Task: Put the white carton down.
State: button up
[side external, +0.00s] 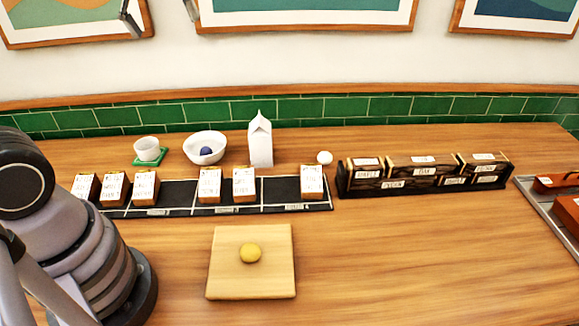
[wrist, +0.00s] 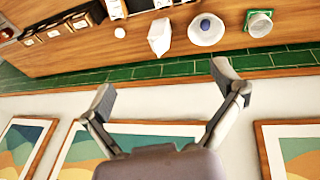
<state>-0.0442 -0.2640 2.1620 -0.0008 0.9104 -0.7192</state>
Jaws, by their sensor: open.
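The white carton (side external: 261,143) with a gabled top stands upright on the wooden counter, behind the black labelled tray and right of the bowl. It also shows in the wrist view (wrist: 160,38), near the top middle. My gripper (wrist: 163,86) is open, with nothing between its fingers. In the side view only the fingertips of my gripper (side external: 160,14) show at the top edge, high in front of the wall pictures and well apart from the carton.
A white bowl (side external: 205,146) holds a blue ball; a white cup (side external: 147,149) stands on a green coaster. The black tray (side external: 223,194) holds several labelled blocks. A white ball (side external: 324,157), dark rack (side external: 424,174) and wooden board (side external: 225,285) with a yellow ball are nearby. The front right counter is clear.

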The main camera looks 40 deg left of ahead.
jog(key=s+d+f+m+t, duration=0.1)
jog(key=s+m, duration=0.7)
jog(key=s, duration=0.4)
jog(key=shift+s+f+m+t, duration=0.25)
jog(key=shift+f+m+t, duration=0.15)
jog(key=shift+d, duration=0.1)
